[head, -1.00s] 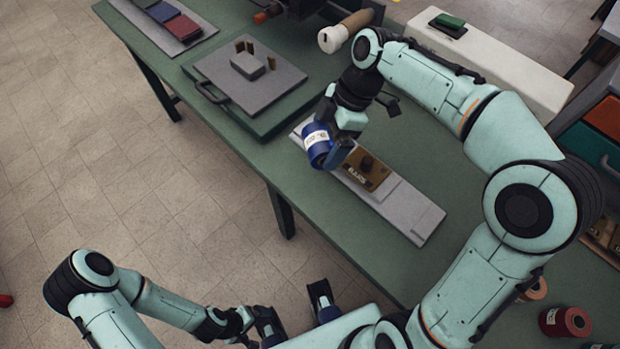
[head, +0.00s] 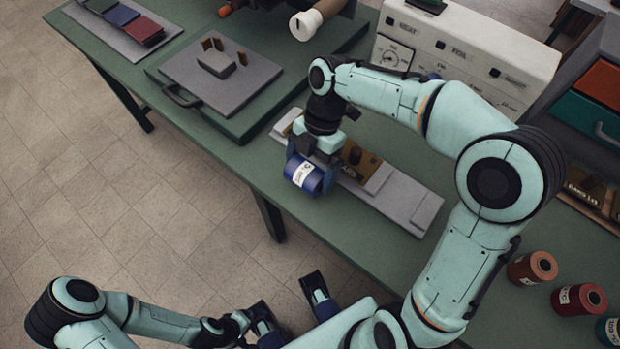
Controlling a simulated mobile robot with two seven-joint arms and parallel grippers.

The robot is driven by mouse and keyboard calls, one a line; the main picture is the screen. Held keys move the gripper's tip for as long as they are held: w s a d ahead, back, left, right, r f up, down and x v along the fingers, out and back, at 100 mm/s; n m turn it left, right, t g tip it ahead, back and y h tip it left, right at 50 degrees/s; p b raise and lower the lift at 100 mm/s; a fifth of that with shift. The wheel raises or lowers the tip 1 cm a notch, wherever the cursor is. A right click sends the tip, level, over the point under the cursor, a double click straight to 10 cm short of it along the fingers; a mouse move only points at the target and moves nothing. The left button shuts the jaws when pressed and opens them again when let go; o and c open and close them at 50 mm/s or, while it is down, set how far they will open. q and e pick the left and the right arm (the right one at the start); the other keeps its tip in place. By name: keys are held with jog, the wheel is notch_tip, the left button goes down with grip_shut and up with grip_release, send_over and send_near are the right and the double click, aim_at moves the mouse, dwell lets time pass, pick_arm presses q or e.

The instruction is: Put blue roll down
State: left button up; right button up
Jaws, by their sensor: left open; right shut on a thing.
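The blue roll (head: 308,177) is a short blue cylinder with a white label. My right gripper (head: 312,172) is shut on it and holds it on its side, at the front edge of the grey board (head: 410,205). I cannot tell whether the roll touches the board or the table. A brown block (head: 362,168) on the board is partly hidden behind my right gripper. My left gripper (head: 290,312) is open and empty, low in the picture, in front of the table.
The green table (head: 240,180) has free room at the right of the board. Orange (head: 532,267) and red (head: 578,299) rolls and a dark green one (head: 610,330) stand at lower right. A grey plate (head: 215,85) lies at left, and a white control box (head: 465,55) stands behind.

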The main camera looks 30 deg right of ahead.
aim_at(310, 179)
jog(key=shift+f+b, duration=0.45)
jog(key=shift+f, duration=2.1)
jog(key=shift+f, duration=0.2)
jog(key=o, duration=0.9)
jog(key=shift+c, duration=0.2)
jog(key=shift+r, duration=0.3)
jog(key=p+v, duration=0.2)
jog(key=v, duration=1)
jog(key=shift+p, duration=0.35)
jog(key=shift+s+f, duration=0.1)
jog(key=shift+s, duration=0.05)
